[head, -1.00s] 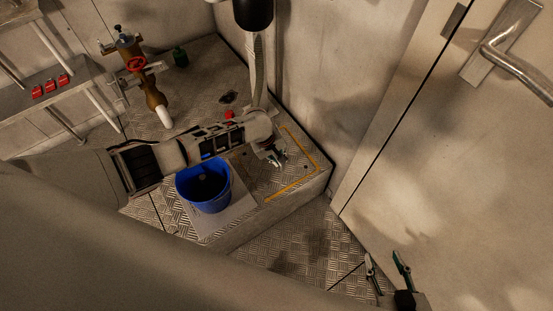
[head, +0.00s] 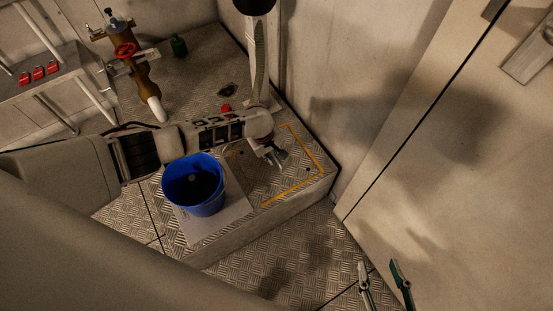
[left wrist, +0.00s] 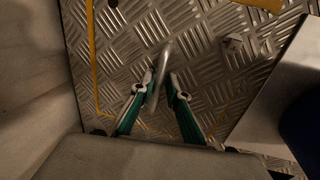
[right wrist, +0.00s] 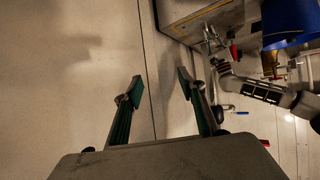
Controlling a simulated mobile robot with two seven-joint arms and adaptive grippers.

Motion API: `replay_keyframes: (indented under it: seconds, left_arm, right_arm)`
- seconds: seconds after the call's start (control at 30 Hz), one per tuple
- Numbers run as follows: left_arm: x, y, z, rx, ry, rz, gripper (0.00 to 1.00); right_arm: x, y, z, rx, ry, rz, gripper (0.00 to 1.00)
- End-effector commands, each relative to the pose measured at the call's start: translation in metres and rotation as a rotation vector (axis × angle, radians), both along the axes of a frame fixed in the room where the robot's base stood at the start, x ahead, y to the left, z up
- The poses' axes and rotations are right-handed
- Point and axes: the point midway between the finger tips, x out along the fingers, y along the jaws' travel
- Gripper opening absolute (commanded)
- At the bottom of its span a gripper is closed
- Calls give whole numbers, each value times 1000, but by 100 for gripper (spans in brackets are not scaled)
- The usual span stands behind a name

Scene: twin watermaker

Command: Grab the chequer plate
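The chequer plate (head: 290,180) is a diamond-patterned metal surface on the raised platform, edged by a yellow line at its right. It fills much of the left wrist view (left wrist: 215,75). A thin metal bar, seemingly a handle (left wrist: 161,68), shows in that view between my left fingertips. My left gripper (head: 272,157) is low over the plate, with its fingers partly apart; it also shows in the left wrist view (left wrist: 163,82). I cannot tell whether a finger touches the bar. My right gripper (head: 382,270) is open and empty beside the pale wall, also in the right wrist view (right wrist: 160,85).
A blue bucket (head: 196,186) stands on the platform beneath my left arm. A brown pipe with a red valve wheel (head: 125,50) and a green bottle (head: 178,46) are behind. Red items lie on a shelf (head: 62,85). A door (head: 450,150) bounds the right.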

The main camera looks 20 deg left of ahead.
Motion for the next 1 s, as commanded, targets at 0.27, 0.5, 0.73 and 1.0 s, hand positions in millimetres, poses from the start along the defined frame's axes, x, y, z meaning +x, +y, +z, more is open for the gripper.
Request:
replay_keyframes:
  seconds: [0.27, 0.5, 0.73, 1.0]
  left_arm:
    - [4, -1, 3, -1, -7, 0, 13]
    - [6, -2, 5, -3, -10, 0, 0]
    - [6, -2, 6, -3, -10, 0, 0]
    - [12, -2, 43, -5, -25, 1, 0]
  right_arm:
    - [2, 1, 3, 4, -6, -2, 40]
    - [1, 0, 2, 2, -5, -1, 40]
    - [1, 0, 3, 1, -5, -1, 40]
    - [10, -9, 17, -32, -31, -3, 40]
